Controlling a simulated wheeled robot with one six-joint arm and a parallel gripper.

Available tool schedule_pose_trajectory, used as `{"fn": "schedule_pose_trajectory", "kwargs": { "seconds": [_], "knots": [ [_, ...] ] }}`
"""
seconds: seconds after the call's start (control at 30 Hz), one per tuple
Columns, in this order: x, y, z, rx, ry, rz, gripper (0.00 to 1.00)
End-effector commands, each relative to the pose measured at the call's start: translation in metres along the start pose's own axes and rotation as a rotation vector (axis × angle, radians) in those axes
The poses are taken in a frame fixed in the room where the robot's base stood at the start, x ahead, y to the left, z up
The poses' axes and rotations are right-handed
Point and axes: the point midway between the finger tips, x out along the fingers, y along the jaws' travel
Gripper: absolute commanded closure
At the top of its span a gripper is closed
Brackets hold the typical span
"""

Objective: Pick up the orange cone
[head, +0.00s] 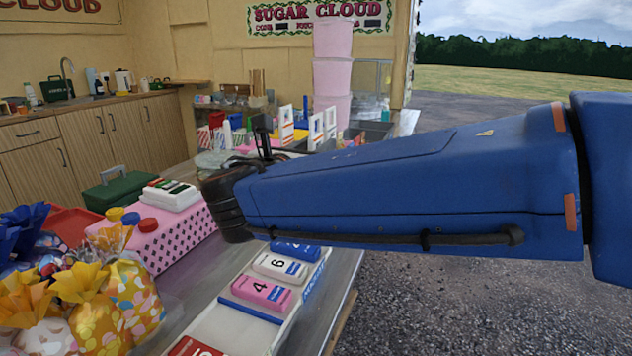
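I cannot make out an orange cone in the head view; part of the counter is hidden behind my blue arm. My arm comes in from the right, and its black wrist is over the counter (205,285). Dark parts that look like my gripper (264,142) stick up beyond the wrist, near the far items. They are small and partly hidden, so I cannot tell how the fingers stand or whether they hold anything.
Yellow-orange wrapped sweet bags (95,320) stand at the front left. A pink patterned box (165,240), a green case (118,192) and a red tray (75,222) are behind them. Numbered blocks (262,291) lie in a white rack. Pink tubs (332,75) stand at the back.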

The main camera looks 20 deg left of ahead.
Motion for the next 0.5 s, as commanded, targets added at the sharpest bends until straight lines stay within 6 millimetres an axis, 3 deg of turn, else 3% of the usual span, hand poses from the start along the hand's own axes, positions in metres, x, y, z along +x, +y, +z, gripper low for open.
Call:
{"fn": "schedule_pose_trajectory", "kwargs": {
  "seconds": [0.2, 0.33, 0.5],
  "knots": [
    [0.0009, 0.0001, -0.0002, 0.0, 0.0, 0.001, 0.71],
    [0.0008, 0.0001, -0.0002, 0.0, 0.0, 0.0, 1.0],
    [0.0007, 0.0001, -0.0002, 0.0, 0.0, 0.0, 1.0]
  ]
}}
